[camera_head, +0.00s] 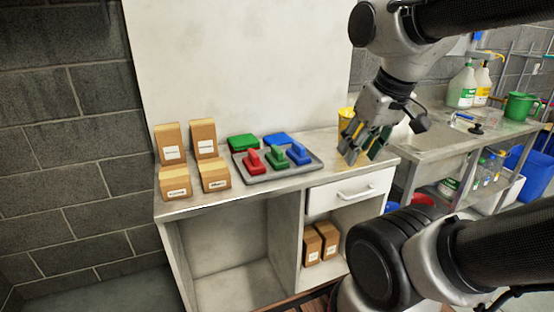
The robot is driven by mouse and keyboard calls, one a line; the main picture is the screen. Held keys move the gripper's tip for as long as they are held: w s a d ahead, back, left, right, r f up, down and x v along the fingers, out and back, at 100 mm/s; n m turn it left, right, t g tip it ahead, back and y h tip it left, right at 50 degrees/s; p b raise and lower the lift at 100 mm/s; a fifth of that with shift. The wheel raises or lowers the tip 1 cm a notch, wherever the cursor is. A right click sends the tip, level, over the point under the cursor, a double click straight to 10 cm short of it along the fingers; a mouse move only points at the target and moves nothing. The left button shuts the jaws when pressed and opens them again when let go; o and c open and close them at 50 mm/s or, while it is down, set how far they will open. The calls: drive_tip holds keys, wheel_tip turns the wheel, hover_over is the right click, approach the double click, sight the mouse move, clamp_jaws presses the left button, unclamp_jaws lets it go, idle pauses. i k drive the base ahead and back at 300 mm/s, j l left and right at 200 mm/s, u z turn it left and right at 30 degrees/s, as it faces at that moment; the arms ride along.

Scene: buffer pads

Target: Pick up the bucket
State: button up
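A yellow container (345,115), possibly a bucket, stands at the right back of the counter, largely hidden behind my gripper. My gripper (361,154) points down over the right end of the counter, in front of the yellow container. Its fingers are apart and I see nothing held between them. A green bucket-like vessel with a handle (519,106) stands on the sink bench at the far right. A blue bin (538,172) is partly in view below it. Which of these is the task's bucket I cannot tell.
A grey tray (240,167) holds red, green and blue handled pads. Green and blue pads lie behind it. Several cardboard boxes (172,143) stand at the left. Right of the counter are a sink (425,146) and jugs (462,86). The counter's front edge strip is clear.

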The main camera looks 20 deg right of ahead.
sight(358, 132)
drive_tip(key=z, duration=1)
drive_tip(key=l, duration=1.75)
